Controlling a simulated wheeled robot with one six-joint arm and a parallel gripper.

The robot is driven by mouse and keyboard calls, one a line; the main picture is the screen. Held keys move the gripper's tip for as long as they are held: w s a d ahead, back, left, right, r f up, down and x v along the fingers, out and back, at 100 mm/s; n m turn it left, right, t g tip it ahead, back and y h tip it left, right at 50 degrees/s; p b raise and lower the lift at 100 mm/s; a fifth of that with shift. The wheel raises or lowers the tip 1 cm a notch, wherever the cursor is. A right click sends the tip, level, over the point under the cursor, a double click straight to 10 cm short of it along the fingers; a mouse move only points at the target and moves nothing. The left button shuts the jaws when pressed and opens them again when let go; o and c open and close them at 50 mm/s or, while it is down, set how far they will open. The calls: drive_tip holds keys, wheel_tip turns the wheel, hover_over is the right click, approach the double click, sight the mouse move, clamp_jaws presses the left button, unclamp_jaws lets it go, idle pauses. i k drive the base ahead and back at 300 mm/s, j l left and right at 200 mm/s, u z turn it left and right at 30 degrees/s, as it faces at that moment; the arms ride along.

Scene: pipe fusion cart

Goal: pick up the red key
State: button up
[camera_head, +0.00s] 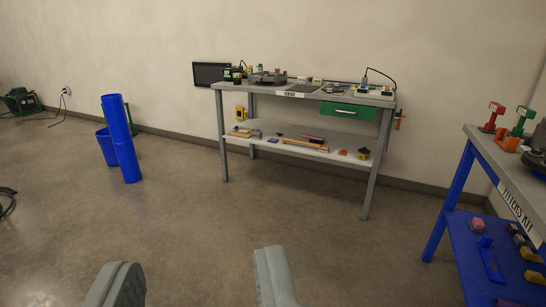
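I cannot make out a red key for certain. A small red item (398,118) is at the right end of the grey workbench (218,150), too small to identify. A red upright piece (492,117) stands on the blue-legged bench (459,185) at the right. My gripper (193,265) is open, its two grey fingers wide apart at the bottom edge. Nothing shows between them but floor, and it is well apart from both benches.
The grey workbench bears several tools on top, a green drawer (348,111) and a lower shelf (336,152) with small items. Blue pipes (116,125) and a blue bin (105,146) stand left. A green machine (20,101) is far left. The middle floor is clear.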

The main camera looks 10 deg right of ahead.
sight(497, 108)
drive_tip(key=i+z, duration=0.2)
drive_tip(key=i, duration=0.3)
drive_tip(key=i+z, duration=0.15)
drive_tip(key=i, duration=0.3)
drive_tip(key=i+j+z, duration=0.2)
drive_tip(key=i, duration=0.25)
drive_tip(key=i+j+z, duration=0.2)
drive_tip(key=i, duration=0.3)
drive_tip(key=i+l+z, duration=0.2)
drive_tip(key=i+z, duration=0.65)
drive_tip(key=i+j+z, duration=0.1)
drive_tip(key=i+z, duration=0.3)
drive_tip(key=i, duration=0.2)
drive_tip(key=i+l+z, duration=0.35)
drive_tip(key=i, duration=0.15)
